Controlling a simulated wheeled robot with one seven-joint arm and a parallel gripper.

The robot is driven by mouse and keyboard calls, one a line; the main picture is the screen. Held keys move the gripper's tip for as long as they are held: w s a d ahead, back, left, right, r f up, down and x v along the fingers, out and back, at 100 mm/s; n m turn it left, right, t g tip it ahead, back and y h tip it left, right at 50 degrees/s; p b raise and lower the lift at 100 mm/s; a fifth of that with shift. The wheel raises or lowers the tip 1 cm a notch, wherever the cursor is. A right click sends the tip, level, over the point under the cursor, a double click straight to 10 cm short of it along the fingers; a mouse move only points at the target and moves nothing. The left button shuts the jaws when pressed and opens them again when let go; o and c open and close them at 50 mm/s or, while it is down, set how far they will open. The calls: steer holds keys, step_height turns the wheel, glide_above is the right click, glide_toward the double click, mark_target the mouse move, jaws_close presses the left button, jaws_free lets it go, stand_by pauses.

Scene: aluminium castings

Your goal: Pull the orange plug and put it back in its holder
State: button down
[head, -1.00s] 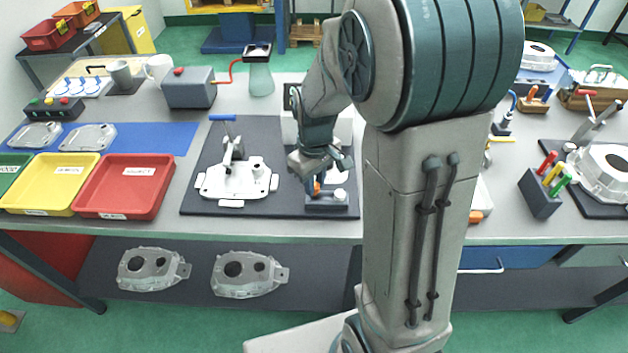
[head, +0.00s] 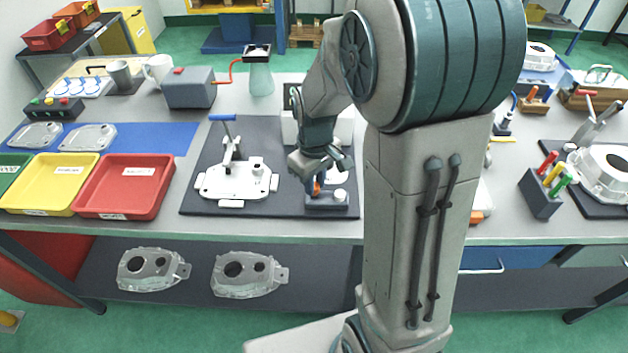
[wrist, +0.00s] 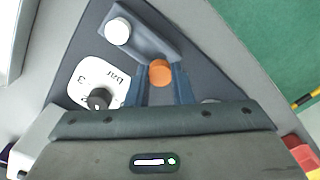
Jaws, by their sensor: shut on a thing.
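The orange plug (wrist: 160,72) is between my gripper's two fingers in the wrist view, and a bit of it (head: 316,189) shows below the gripper in the head view. My gripper (head: 317,183) is shut on it. The dark grey holder block (head: 326,202) is right under the gripper, with a white round plug (wrist: 117,31) at its other end. The orange plug is at the left end of this block in the head view. I cannot tell how deep it sits, as the fingers hide its lower part.
A pale casting (head: 236,184) sits in a clamp with a blue handle (head: 222,117) left of the holder on the dark mat (head: 200,203). A white plate with a dark knob (wrist: 98,98) is close beside the gripper. A red tray (head: 150,212) stands further left.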

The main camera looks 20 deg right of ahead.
steer(key=shift+f, duration=0.2)
steer(key=shift+f+b, duration=0.3)
steer(key=shift+b, duration=0.1)
steer(key=shift+f+b, duration=0.6)
steer(key=shift+f, duration=0.15)
steer(key=c, duration=1.2)
jaws_free()
step_height(320, 180, up, 14)
steer(key=shift+f, duration=0.1)
